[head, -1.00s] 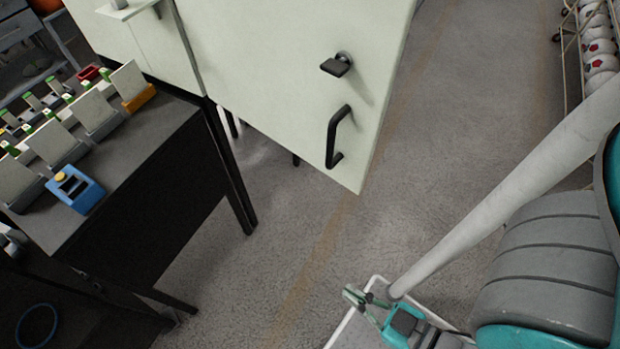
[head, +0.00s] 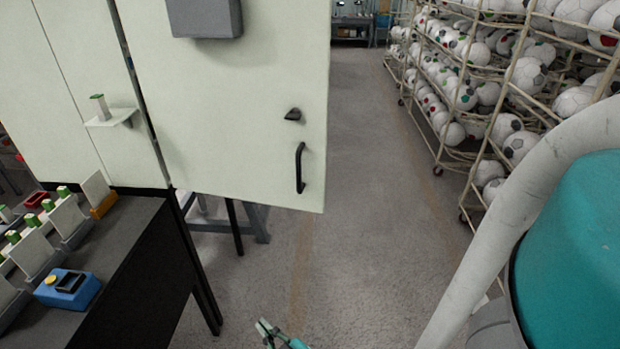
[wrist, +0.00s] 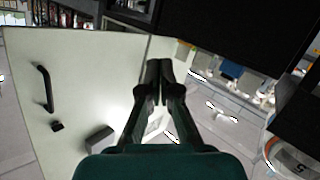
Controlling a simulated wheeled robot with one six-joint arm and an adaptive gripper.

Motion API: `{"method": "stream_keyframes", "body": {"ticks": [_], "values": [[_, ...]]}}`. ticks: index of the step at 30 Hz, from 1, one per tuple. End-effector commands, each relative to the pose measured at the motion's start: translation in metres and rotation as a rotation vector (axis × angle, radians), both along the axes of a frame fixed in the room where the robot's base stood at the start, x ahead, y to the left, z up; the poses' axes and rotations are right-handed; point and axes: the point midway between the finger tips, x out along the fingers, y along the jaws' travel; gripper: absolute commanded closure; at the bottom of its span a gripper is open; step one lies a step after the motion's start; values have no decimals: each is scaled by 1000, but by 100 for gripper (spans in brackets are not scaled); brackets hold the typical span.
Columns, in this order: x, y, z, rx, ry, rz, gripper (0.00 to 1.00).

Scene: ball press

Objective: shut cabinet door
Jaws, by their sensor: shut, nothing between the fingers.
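The pale cabinet door (head: 240,120) stands open, swung out past the cabinet body (head: 75,60) over the floor. Its outer face carries a black handle (head: 300,168), a dark latch knob (head: 293,114) and a grey box (head: 204,18). In the wrist view the door (wrist: 75,95) fills the left side, with its handle (wrist: 43,88) at far left. My gripper (wrist: 158,68) is shut and empty there, its tips overlapping the door's right-hand part. I cannot tell whether they touch. In the head view my gripper (head: 266,330) is low at the bottom edge, below the door and partly cut off.
A dark bench (head: 125,260) with a blue device (head: 67,288) and several upright plates stands at left. A small shelf (head: 112,118) juts from the cabinet front. Racks of footballs (head: 480,90) line the right. The floor aisle (head: 370,150) between is clear.

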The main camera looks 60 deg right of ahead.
Motion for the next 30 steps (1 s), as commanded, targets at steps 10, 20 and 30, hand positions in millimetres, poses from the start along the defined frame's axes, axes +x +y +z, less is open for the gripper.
{"method": "stream_keyframes", "body": {"ticks": [10,20,30], "values": [[51,-97,96,-65,-148,-440,100],[34,-159,184,-17,-352,-852,100],[24,-176,204,12,-415,-968,100]]}}
